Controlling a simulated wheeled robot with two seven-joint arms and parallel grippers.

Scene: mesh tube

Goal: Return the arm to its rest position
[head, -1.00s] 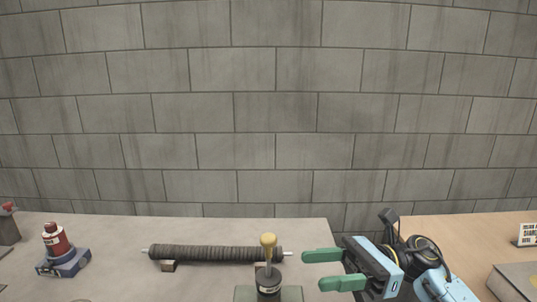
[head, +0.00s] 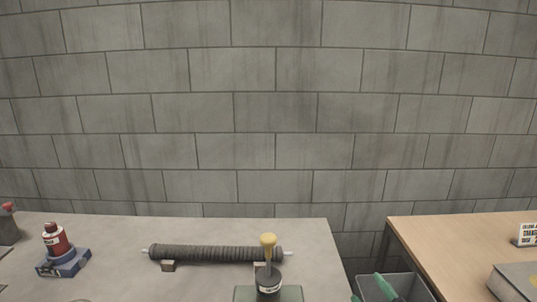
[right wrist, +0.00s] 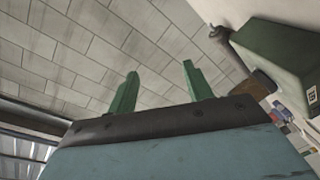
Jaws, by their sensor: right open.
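My right gripper (head: 372,292) shows only as green fingers at the bottom edge of the head view, right of the grey table. In the right wrist view its two green fingers (right wrist: 158,88) stand apart with nothing between them. The rest of my right arm is hidden below the head view. My left gripper is not in view.
A dark ribbed tube (head: 215,253) lies on supports on the grey table (head: 110,230). A yellow-knobbed dark object (head: 268,280) stands before it. A grey bin (head: 412,287) sits between the tables, left of the wooden table (head: 440,245).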

